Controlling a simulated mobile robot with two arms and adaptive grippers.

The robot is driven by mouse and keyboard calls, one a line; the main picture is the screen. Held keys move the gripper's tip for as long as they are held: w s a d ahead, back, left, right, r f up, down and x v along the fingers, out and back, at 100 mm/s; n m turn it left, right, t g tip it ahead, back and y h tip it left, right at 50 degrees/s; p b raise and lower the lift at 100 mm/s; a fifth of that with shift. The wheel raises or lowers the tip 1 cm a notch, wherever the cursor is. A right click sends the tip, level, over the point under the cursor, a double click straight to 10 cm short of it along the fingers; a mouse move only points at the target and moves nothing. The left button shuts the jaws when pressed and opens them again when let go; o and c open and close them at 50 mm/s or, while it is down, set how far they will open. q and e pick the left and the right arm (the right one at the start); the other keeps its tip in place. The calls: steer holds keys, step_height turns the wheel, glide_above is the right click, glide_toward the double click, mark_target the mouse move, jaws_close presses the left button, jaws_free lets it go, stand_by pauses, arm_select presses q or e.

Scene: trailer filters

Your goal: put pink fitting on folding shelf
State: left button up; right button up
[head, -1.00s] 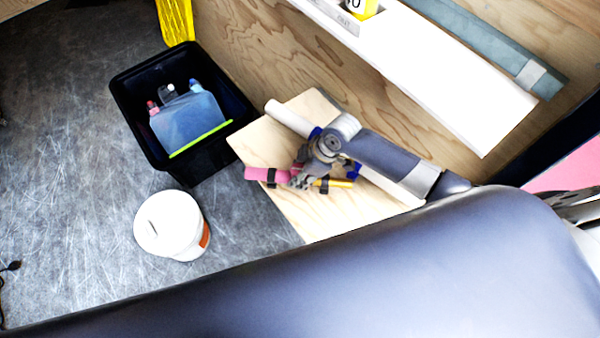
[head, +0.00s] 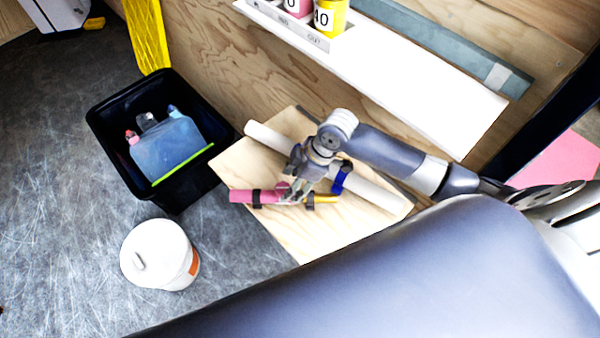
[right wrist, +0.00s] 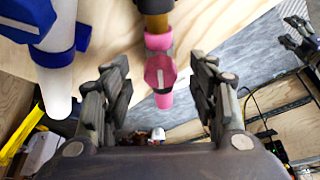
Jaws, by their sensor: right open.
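The pink fitting (head: 240,196) lies in line with a yellow pipe (head: 325,199) over a light wooden board in the head view. My right gripper (head: 291,194) is over this line and hides part of it. In the right wrist view the pink fitting (right wrist: 160,73) shows between the two open, separated fingers, and neither finger visibly touches it. A white shelf (head: 400,80) runs along the wall, and the wooden board (head: 240,165) is below it; I cannot tell which is the folding shelf. A gripper that seems to be my left one (right wrist: 300,38) shows at the right wrist view's edge, its jaws unclear.
A white tube (head: 270,138) with blue clips lies along the board beside my right gripper. A black bin (head: 105,125) holding a blue container (head: 170,150) stands on the left. A white lidded bucket (head: 155,250) stands on the grey floor. Coloured cups (head: 331,18) stand on the white shelf.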

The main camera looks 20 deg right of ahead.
steer(key=v, duration=0.5)
steer(key=shift+r, duration=0.1)
steer(key=shift+s, duration=0.1)
stand_by(0.4)
